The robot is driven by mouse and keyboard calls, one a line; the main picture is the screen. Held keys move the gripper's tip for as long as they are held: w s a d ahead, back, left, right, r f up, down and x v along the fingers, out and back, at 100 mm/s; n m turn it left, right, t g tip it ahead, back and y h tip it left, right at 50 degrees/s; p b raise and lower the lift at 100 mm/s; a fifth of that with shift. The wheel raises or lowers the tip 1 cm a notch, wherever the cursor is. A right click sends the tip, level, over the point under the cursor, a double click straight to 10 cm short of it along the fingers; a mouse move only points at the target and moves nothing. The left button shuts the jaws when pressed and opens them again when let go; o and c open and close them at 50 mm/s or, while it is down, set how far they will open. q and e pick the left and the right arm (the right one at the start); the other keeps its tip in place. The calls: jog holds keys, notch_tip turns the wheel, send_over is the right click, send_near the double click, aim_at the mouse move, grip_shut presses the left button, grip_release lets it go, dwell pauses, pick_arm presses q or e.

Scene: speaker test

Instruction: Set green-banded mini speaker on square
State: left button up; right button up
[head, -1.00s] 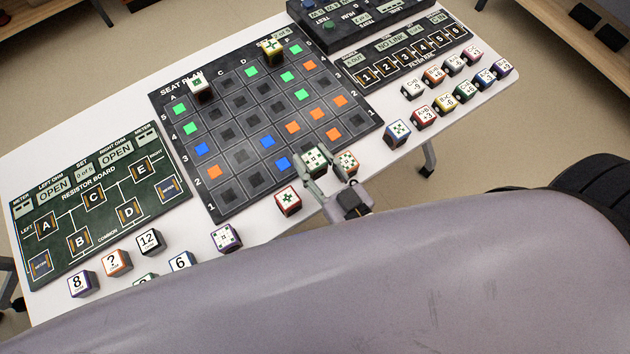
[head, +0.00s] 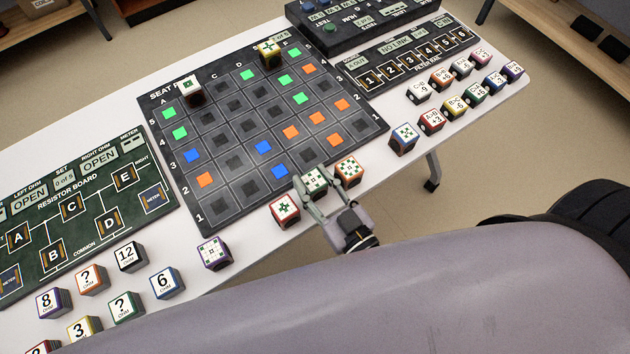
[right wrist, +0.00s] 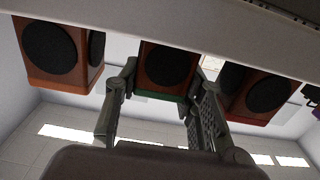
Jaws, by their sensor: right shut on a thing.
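The green-banded mini speaker (head: 315,179), a small cube with a dotted white top, is at the table's front edge, just in front of the seat plan board (head: 205,219). My right gripper (head: 318,186) is shut on it, one finger on each side. In the right wrist view the speaker (right wrist: 166,66) shows a round dark cone and a green lower edge between the fingers (right wrist: 164,82). I cannot tell whether it is lifted off the table. The board has green, blue, orange and dark squares. My left gripper is not in view.
A red-banded speaker (head: 285,209) and an orange-banded one (head: 348,170) stand close on either side. A blue-banded speaker (head: 404,138) is farther right. Two speakers stand on the board's far part, a dark one (head: 192,92) and a yellow one (head: 269,54).

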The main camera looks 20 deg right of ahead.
jog(key=shift+f, duration=0.2)
jog(key=o, duration=0.9)
jog(key=shift+o, duration=0.2)
jog(key=shift+r, duration=0.3)
jog(key=v, duration=1.2)
jog(key=shift+b, duration=0.45)
jog(key=shift+f, duration=0.1)
